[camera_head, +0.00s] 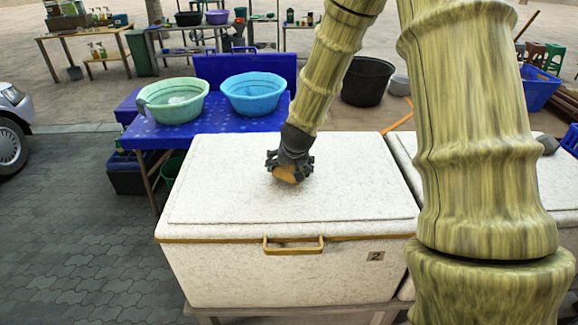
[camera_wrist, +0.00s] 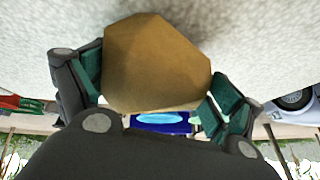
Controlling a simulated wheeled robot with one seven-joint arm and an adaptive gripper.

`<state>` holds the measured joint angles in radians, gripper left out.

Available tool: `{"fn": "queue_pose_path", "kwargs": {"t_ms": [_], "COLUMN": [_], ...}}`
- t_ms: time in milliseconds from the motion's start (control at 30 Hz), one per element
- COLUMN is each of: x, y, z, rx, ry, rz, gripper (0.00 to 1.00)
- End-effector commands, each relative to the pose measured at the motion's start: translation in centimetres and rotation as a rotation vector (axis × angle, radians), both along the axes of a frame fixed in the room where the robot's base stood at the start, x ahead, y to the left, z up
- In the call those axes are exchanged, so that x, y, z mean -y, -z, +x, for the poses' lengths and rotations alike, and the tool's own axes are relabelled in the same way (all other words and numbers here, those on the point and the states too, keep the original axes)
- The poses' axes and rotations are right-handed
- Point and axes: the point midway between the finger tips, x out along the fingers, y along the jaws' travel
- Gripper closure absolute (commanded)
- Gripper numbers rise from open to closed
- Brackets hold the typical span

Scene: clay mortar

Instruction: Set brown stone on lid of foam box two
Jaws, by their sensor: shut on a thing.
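The brown stone (camera_head: 288,174) is held in my gripper (camera_head: 290,165) just over or on the white lid (camera_head: 225,185) of the foam box marked 2 (camera_head: 285,275). In the wrist view the stone (camera_wrist: 155,65) fills the space between the two green-padded fingers of my gripper (camera_wrist: 155,90), with the speckled lid (camera_wrist: 260,40) beyond it. My gripper is shut on the stone. I cannot tell whether the stone touches the lid.
A second foam box (camera_head: 555,175) stands to the right, partly behind my arm. A blue table (camera_head: 165,138) with a green basin (camera_head: 172,100) and a blue basin (camera_head: 253,95) is behind to the left. The lid around the stone is clear.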

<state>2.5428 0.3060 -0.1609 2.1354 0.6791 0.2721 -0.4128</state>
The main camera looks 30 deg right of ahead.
Motion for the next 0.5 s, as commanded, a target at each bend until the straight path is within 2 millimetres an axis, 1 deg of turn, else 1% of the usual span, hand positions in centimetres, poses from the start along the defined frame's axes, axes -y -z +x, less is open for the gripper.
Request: {"fn": "queue_pose_path", "kwargs": {"t_ms": [333, 367, 400, 500], "x": [0.01, 0.01, 0.01, 0.0], "y": [0.34, 0.3, 0.28, 0.31], "z": [0.1, 0.11, 0.1, 0.08], "rx": [0.002, 0.003, 0.003, 0.002], "ry": [0.0, 0.0, 0.0, 0.0], "rz": [0.0, -0.001, -0.001, 0.0], "gripper": [0.71, 0.04, 0.0, 0.0]}}
